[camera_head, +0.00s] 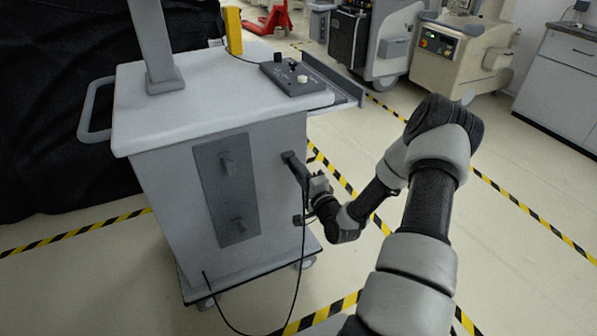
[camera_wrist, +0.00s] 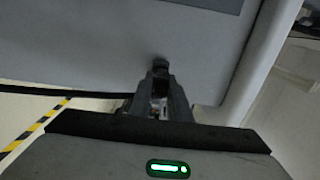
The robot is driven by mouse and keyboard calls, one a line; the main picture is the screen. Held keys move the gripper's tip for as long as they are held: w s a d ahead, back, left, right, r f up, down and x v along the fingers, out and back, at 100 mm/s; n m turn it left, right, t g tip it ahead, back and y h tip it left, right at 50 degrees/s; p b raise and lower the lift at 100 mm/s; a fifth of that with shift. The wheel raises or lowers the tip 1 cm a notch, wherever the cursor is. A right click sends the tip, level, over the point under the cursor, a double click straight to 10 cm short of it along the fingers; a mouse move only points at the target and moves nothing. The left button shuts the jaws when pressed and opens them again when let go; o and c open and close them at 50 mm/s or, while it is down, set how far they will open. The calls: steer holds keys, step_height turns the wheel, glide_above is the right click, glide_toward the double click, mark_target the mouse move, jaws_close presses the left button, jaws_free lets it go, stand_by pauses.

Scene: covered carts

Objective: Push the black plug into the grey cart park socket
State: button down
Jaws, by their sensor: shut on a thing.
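The grey cart (camera_head: 180,205) stands at the left of the head view, with a dark grey panel (camera_head: 226,190) on its near side. Two dark fittings sit on this panel, one above the other; I cannot tell whether either is the park socket. My gripper (camera_head: 299,170) is at the right part of the same cart side, right of the panel. It is shut on the black plug (camera_head: 289,156), whose tip is at or very close to the cart side; whether it is seated cannot be told. In the wrist view the plug (camera_wrist: 160,66) shows between the fingertips (camera_wrist: 159,92), against the pale cart face.
A black cable (camera_head: 301,255) hangs near my gripper, loops low and rises by the cart's base. A control box (camera_head: 297,80) and a yellow object (camera_head: 233,30) stand on the cart top.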

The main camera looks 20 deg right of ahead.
steer(key=shift+w, duration=0.5)
steer(key=c, duration=1.6)
jaws_free()
steer(key=shift+o, duration=0.2)
steer(key=s+p, duration=0.2)
steer(key=s, duration=1.5)
steer(key=shift+s+d, duration=0.2)
steer(key=shift+d, duration=0.05)
